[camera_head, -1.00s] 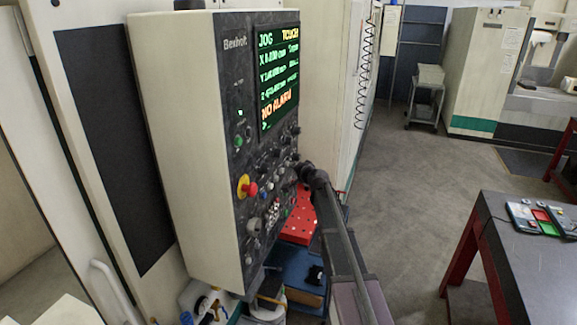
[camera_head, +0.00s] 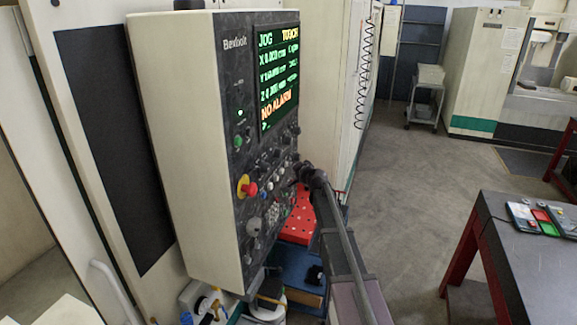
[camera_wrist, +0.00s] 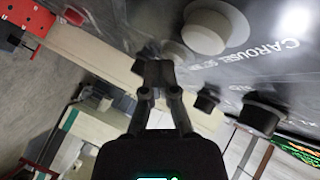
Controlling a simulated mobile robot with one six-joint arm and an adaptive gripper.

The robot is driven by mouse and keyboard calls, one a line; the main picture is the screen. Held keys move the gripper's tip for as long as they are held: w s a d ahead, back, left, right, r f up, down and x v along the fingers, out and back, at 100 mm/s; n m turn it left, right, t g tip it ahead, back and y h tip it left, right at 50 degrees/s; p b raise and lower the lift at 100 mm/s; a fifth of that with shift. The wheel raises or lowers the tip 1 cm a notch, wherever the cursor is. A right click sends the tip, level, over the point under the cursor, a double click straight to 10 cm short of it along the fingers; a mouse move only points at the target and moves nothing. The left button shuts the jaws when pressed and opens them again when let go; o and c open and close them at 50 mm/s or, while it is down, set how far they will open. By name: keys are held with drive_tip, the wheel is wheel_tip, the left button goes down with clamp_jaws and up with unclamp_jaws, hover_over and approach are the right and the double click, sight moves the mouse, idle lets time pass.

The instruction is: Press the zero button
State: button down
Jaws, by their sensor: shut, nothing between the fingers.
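The control panel (camera_head: 245,170) stands on the left, with a lit screen (camera_head: 278,80) reading JOG, TOUCH and NO ALARM above rows of buttons and knobs. I cannot tell which of the small controls is the zero button. My gripper (camera_head: 302,174) is at the right edge of the lower panel. In the wrist view my gripper (camera_wrist: 155,73) is shut and empty, its fingertips close to the panel face (camera_wrist: 265,70). I cannot tell whether they touch it. A grey knob (camera_wrist: 205,28) near a CAROUSEL label is beside the tips.
A red-and-yellow stop button (camera_head: 247,187) sticks out of the panel's left side. A red perforated surface (camera_head: 299,217) lies below my gripper. A dark table (camera_head: 530,255) with small devices stands at the right. The floor between is clear.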

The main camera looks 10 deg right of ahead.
drive_tip(key=shift+s+d, duration=0.35)
drive_tip(key=shift+d, duration=0.25)
drive_tip(key=shift+s+d, duration=0.1)
drive_tip(key=shift+d, duration=0.05)
drive_tip(key=shift+s+d, duration=0.4)
drive_tip(key=shift+d, duration=0.3)
drive_tip(key=shift+s+d, duration=0.35)
drive_tip(key=shift+d, duration=0.3)
drive_tip(key=shift+s+d, duration=0.4)
drive_tip(key=shift+d, duration=0.3)
